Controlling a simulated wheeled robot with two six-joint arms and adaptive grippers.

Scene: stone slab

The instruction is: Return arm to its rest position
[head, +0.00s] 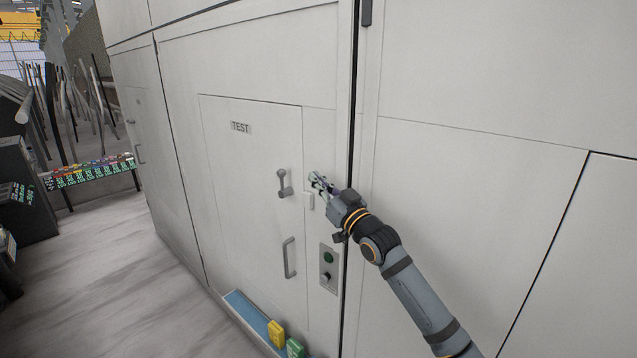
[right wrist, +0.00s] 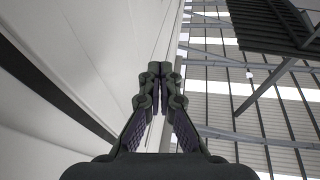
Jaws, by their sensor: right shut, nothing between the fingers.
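My right arm (head: 412,290) comes in from the lower right in the head view and reaches up toward the white cabinet wall. Its gripper (head: 318,181) is beside the upper handle (head: 284,184) of the small door marked TEST (head: 241,127), to the right of that handle and apart from it. In the right wrist view the fingers (right wrist: 160,70) are together with nothing between them, and the pale wall (right wrist: 100,60) runs along the left. My left gripper is not in view.
A lower handle (head: 289,257) and a panel with a green button (head: 328,258) are on the cabinet front. A blue ledge (head: 246,315) holds a yellow block (head: 277,334) and a green block (head: 295,347). A rack with small coloured items (head: 90,172) stands at far left. Grey floor between is clear.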

